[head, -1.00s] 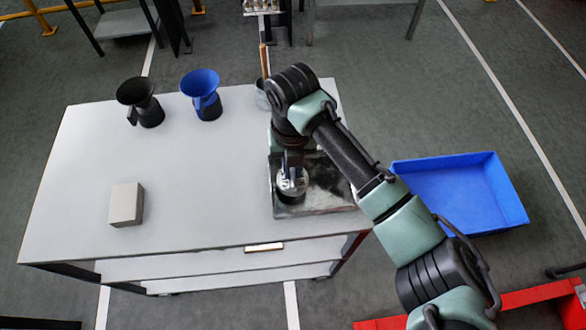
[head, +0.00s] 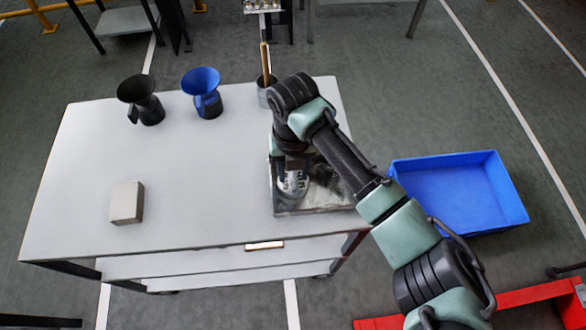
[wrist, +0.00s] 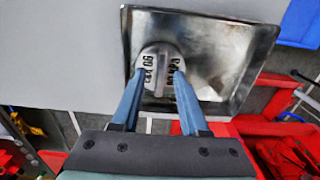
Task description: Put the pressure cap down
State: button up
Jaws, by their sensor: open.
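The pressure cap (wrist: 160,67) is a round grey metal cap with dark lettering and a raised bar across its top. It rests at the left part of a shallow metal tray (wrist: 235,50), and it also shows in the head view (head: 293,185) under my gripper. My gripper (wrist: 158,75) is open, with one blue finger on either side of the cap's bar. Whether the fingertips touch the cap I cannot tell. The tray (head: 335,190) sits at the right front of the grey table.
A black funnel jug (head: 140,100) and a blue funnel jug (head: 203,93) stand at the table's back. A grey block (head: 127,203) lies at the left. A cup with a brush (head: 265,85) is behind my arm. A blue bin (head: 460,195) is on the floor right.

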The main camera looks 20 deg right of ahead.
aim_at(293, 176)
notch_tip(293, 176, up, 12)
jog(key=b, duration=0.1)
jog(key=shift+r, duration=0.15)
jog(key=w+a+r+m+t+y, duration=0.2)
jog(key=w+a+r+m+t, duration=0.3)
jog(key=w+a+r, duration=0.4)
jog(key=w+a+r+m+t+y, duration=0.3)
jog(key=a+r+m+t, duration=0.45)
jog(key=r, duration=0.75)
jog(key=s+a+r+m+t, duration=0.1)
jog(key=s+r+m+t, duration=0.25)
jog(key=r, duration=0.45)
jog(key=s+a+r+m+t, duration=0.2)
jog(key=r+m+t, duration=0.3)
jog(key=r, duration=0.3)
jog(key=s+d+r+m+t+h, duration=0.5)
jog(key=s+r+m, duration=0.4)
jog(key=s+m, duration=0.2)
jog(key=shift+s+d+m+t, duration=0.4)
jog(key=shift+s+t, duration=0.05)
jog(key=shift+t, duration=0.25)
